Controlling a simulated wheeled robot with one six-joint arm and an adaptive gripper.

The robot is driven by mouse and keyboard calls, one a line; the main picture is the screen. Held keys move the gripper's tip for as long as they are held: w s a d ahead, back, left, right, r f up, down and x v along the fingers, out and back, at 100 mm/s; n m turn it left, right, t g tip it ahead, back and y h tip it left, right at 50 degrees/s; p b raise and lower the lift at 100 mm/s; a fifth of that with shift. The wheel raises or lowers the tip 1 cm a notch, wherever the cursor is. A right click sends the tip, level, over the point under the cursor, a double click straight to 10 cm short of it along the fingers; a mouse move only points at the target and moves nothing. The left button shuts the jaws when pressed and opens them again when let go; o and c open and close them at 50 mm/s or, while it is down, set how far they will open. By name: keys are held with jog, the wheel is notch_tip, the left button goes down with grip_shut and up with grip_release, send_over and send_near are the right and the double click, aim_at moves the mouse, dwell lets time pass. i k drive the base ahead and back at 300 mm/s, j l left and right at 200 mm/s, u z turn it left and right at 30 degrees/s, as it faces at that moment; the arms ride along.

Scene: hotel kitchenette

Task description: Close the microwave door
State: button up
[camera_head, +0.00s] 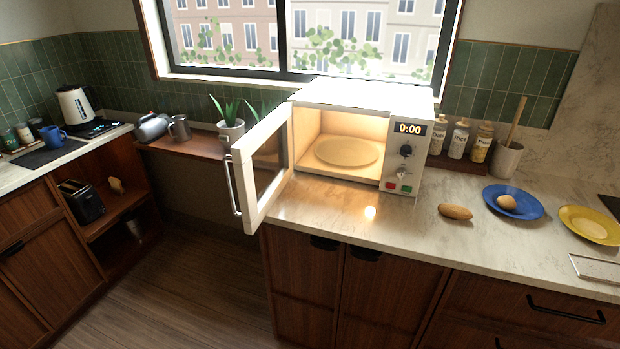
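The white microwave (365,97) stands on the marble counter below the window. Its door (262,165) is hinged on the left and stands wide open, swung out toward me past the counter's front edge. A metal bar handle (233,184) runs down the door's outer face. The lit inside holds a round turntable (346,152) with nothing on it. The control panel (406,155) on the right shows 0:00, with dials and a red and a green button. My gripper is not in view.
A potato (455,212), a blue plate (526,205) with a round item and a yellow plate (591,222) lie right of the microwave. Jars (459,139) stand behind. A potted plant (230,130) stands behind the door. The counter before the microwave and the floor (180,285) are clear.

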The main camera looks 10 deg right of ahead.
aim_at(262, 160)
jog(key=i+j+z, duration=0.1)
jog(key=i+j, duration=0.35)
jog(key=j, duration=0.25)
jog(key=i+j+z, duration=0.25)
jog(key=i+j, duration=0.2)
jog(key=j, duration=0.25)
jog(key=i+j, duration=0.2)
jog(key=j, duration=0.2)
jog(key=i+j+z, duration=0.15)
jog(key=j, duration=0.25)
jog(key=i, duration=0.05)
